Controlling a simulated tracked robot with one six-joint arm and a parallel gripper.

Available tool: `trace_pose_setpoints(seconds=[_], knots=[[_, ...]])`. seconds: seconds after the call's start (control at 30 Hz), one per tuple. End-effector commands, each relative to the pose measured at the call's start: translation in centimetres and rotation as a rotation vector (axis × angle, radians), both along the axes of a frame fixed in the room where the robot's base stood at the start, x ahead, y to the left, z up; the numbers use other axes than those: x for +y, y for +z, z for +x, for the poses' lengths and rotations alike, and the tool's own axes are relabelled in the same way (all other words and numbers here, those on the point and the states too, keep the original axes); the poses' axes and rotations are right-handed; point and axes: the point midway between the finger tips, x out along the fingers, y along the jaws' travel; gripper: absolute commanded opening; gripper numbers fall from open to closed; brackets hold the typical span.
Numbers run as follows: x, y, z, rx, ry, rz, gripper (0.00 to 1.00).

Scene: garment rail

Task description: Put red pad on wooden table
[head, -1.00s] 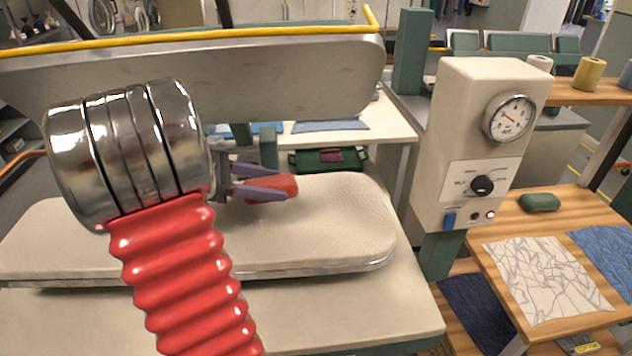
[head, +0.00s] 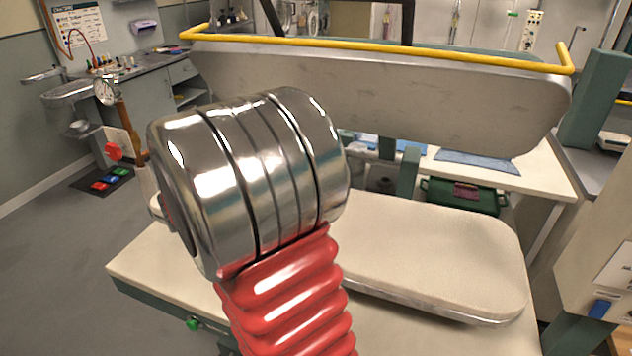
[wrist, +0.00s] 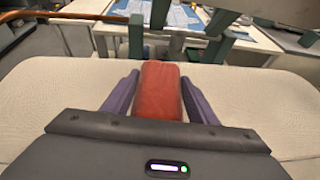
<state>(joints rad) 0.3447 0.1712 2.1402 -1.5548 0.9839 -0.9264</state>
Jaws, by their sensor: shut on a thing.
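The red pad (wrist: 160,92) shows in the wrist view as a rounded red block. My gripper (wrist: 160,77) is shut on it, with one purple finger along each side. The pad is over the cream padded press board (wrist: 255,95); I cannot tell whether it touches it. In the head view my chrome and red arm link hides the gripper and the pad. Only a small patch of wood (head: 618,338) shows at the bottom right corner of the head view, and I cannot tell whether it belongs to the wooden table.
The cream press board (head: 430,250) lies below the raised grey press plate (head: 380,95) with its yellow bar. The beige control box (head: 600,250) stands at the right edge. A green tray (head: 463,195) sits behind. Open grey floor (head: 60,250) is at the left.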

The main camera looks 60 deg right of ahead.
Motion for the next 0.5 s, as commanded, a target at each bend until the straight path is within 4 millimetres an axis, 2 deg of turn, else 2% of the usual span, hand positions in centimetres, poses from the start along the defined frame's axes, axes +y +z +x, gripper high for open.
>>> trace_pose_setpoints(seconds=[0.03,0.2,0.4,0.5], knots=[[1.9,-0.3,1.7,0.002,0.074,0.0,0.27],[8.0,-1.7,6.5,0.003,0.306,0.0,0.27],[16.0,-3.7,10.4,0.004,0.565,0.0,0.27],[20.4,-4.8,11.7,0.005,0.692,0.001,0.27]])
